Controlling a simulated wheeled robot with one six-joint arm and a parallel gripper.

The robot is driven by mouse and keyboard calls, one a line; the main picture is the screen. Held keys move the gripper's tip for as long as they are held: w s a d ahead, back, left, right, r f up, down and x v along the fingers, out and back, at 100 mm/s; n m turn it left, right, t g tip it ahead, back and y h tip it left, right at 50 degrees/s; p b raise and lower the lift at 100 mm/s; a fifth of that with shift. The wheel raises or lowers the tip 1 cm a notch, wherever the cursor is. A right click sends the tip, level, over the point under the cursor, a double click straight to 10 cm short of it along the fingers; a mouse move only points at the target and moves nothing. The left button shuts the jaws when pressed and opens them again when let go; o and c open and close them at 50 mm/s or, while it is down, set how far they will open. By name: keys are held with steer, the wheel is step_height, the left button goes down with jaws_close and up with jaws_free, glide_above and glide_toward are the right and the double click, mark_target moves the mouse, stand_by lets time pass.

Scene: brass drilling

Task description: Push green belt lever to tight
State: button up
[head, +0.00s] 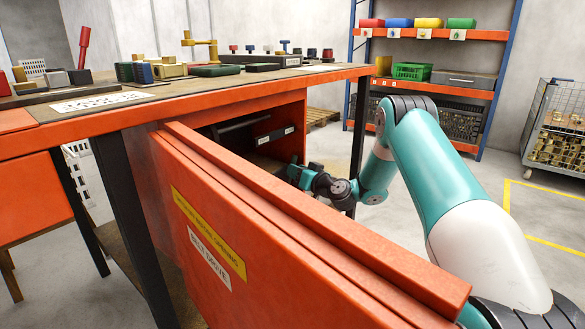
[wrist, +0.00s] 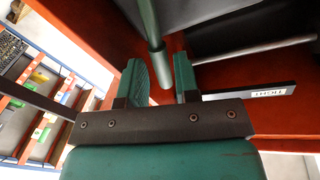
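The green belt lever (wrist: 149,22) shows in the wrist view as a green rod with a grey end, coming down from the top of the picture. Its end appears in the gap between the two fingers of my gripper (wrist: 160,82); I cannot tell whether either finger touches it. The fingers are apart. A label reading TIGHT (wrist: 272,92), upside down, is on a dark strip right of the fingers. In the head view my gripper (head: 300,174) is at the cabinet opening behind the orange door, and the lever cannot be made out.
The open orange cabinet door (head: 260,290) stands between the head camera and my gripper. The workbench top (head: 215,84), with several tools and blocks, is above the cabinet. A shelf rack (head: 440,35) and a wire cage of brass parts (head: 556,128) stand behind on the right.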

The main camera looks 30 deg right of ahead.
steer(key=shift+w+a, duration=0.15)
steer(key=shift+w, duration=1.15)
jaws_close()
